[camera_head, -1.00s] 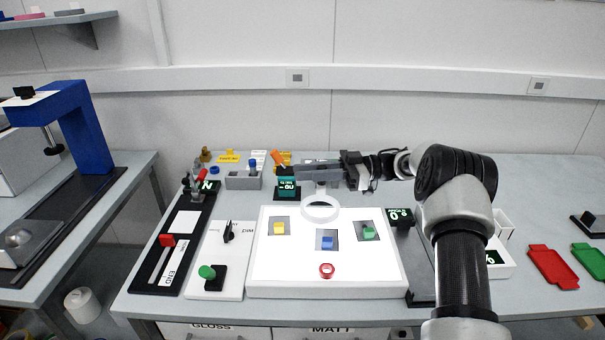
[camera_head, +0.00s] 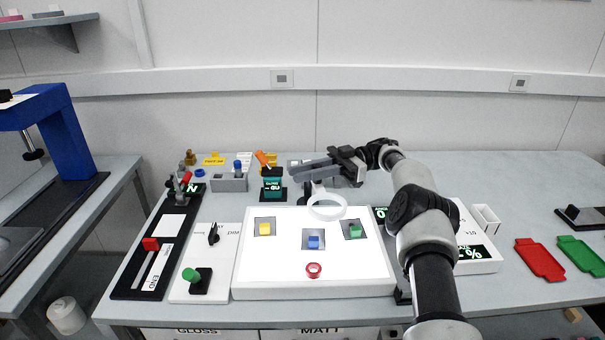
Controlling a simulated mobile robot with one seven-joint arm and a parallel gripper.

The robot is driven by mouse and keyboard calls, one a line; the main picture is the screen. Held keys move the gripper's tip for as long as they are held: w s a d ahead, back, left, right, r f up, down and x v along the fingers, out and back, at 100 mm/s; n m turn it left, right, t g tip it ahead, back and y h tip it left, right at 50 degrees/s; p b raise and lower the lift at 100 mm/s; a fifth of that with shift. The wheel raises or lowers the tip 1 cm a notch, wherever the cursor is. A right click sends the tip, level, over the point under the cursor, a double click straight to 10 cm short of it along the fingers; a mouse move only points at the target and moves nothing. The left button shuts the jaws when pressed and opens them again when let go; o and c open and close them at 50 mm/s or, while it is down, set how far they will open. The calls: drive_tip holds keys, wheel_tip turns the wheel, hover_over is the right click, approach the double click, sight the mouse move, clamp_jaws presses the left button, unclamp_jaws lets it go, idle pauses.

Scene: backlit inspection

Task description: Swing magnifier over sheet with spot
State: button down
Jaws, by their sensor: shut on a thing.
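The magnifier (camera_head: 327,206) is a white ring lens on a short neck. In the head view it appears over the back part of the bright light panel (camera_head: 262,290), behind and between the blue-block and green-block sheets. My gripper (camera_head: 320,174) is above the ring, shut on the magnifier's upper part; the exact grip is hard to see. Three grey square sheets lie on the panel: one with a yellow block (camera_head: 265,229) at left, one with a blue block (camera_head: 314,242) in the middle, one with a green block (camera_head: 355,231) at right. I cannot make out a spot on any sheet.
A red ring-shaped knob (camera_head: 313,270) sits at the panel's front. Left are a white board with a green knob (camera_head: 189,274) and a black slider with a red handle (camera_head: 151,244). A dark display (camera_head: 272,183) stands behind. Red (camera_head: 540,259) and green trays lie right.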

drive_tip(key=c, duration=1.6)
unclamp_jaws()
wheel_tip(320, 180, up, 10)
drive_tip(key=shift+r+p, duration=0.1)
drive_tip(key=shift+p, duration=1)
